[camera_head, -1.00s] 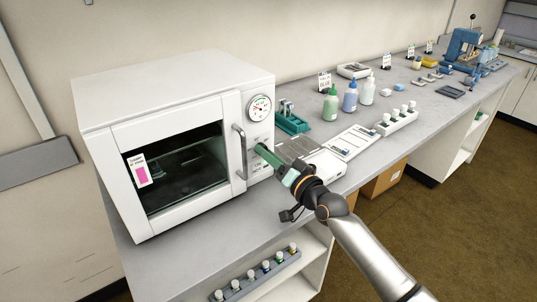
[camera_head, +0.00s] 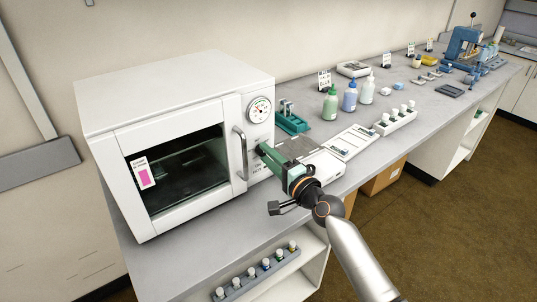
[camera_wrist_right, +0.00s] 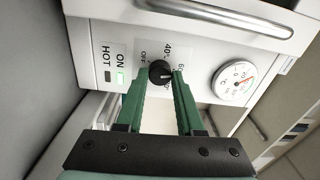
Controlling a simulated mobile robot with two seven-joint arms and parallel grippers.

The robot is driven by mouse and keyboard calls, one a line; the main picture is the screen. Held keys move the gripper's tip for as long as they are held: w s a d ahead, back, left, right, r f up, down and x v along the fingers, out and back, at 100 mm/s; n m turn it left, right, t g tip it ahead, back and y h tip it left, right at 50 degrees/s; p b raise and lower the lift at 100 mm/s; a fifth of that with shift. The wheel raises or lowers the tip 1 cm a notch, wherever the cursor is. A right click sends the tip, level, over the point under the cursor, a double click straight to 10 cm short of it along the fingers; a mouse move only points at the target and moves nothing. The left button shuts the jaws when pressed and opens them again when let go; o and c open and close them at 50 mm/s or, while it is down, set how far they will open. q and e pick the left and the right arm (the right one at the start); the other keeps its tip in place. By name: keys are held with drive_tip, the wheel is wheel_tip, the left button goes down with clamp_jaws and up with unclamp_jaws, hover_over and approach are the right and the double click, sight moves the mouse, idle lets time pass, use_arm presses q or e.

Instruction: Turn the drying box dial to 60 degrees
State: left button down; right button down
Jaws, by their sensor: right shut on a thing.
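The white drying box (camera_head: 175,90) stands on the bench at the left in the head view, its glass door closed. Its black dial (camera_wrist_right: 160,72) shows in the wrist view between the green fingers of my right gripper (camera_wrist_right: 159,76), which is shut on it. A light mark on the dial points to the right in that view, towards the partly covered "60". "OFF" and "40" are readable beside it. In the head view my right gripper (camera_head: 261,148) hides the dial. My left gripper is out of view.
A round gauge (camera_head: 259,109) sits above the dial, and the door handle (camera_head: 240,152) is just left of my right gripper. A green rack (camera_head: 291,123) and several bottles stand further right on the bench (camera_head: 215,215).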

drive_tip(key=shift+m, duration=0.4)
drive_tip(key=c, duration=0.5)
unclamp_jaws()
drive_tip(key=shift+c, duration=0.2)
drive_tip(key=v, duration=1.2)
drive_tip(key=shift+s+p, duration=0.25)
drive_tip(key=shift+p, duration=0.15)
drive_tip(key=shift+d, duration=0.2)
drive_tip(key=v, duration=0.7)
